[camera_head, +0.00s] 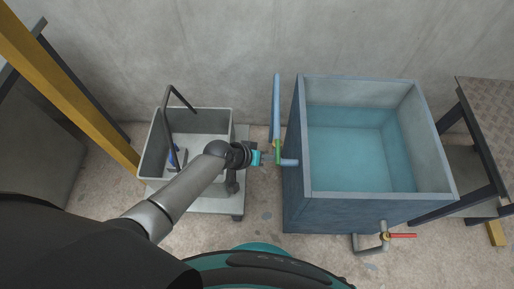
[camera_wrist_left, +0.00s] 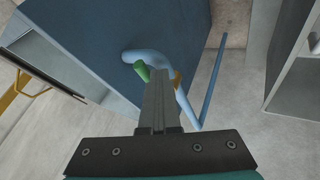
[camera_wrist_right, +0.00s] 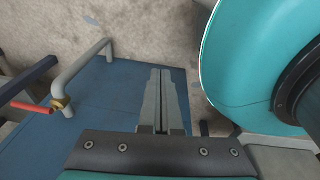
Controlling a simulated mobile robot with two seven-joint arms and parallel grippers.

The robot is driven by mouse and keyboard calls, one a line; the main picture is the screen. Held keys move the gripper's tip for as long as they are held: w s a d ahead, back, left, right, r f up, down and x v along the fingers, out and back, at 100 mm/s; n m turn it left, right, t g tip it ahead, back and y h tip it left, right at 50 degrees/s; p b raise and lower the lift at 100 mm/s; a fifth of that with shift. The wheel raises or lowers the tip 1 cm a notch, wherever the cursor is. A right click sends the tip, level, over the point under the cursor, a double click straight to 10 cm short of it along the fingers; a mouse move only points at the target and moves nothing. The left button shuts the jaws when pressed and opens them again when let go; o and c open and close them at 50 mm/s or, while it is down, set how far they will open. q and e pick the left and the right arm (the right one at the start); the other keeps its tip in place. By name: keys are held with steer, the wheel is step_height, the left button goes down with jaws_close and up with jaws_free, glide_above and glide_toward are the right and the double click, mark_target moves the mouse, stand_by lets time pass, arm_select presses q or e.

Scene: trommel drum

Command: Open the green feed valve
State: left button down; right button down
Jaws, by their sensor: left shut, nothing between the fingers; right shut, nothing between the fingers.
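The green feed valve handle (camera_head: 278,149) is on the light blue pipe (camera_head: 276,105) at the left side of the water tank. In the left wrist view the green handle (camera_wrist_left: 141,70) sticks out beside the pipe bend, with a brass valve body (camera_wrist_left: 177,77) close by. My left gripper (camera_head: 263,158) is shut and empty just left of the valve. Its fingertips (camera_wrist_left: 158,72) appear close to the green handle; I cannot tell whether they touch. My right gripper (camera_wrist_right: 160,72) is shut and empty, above the floor and the tank's blue wall.
The blue tank (camera_head: 330,212) holds water. A drain pipe with a red-handled valve (camera_head: 402,236) sticks out at its front; the red handle (camera_wrist_right: 30,107) shows in the right wrist view. A grey bin (camera_head: 215,115) stands left, a metal-topped stand (camera_head: 495,110) right.

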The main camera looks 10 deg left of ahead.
arm_select(q)
steer(key=shift+s+d, duration=0.1)
stand_by(0.4)
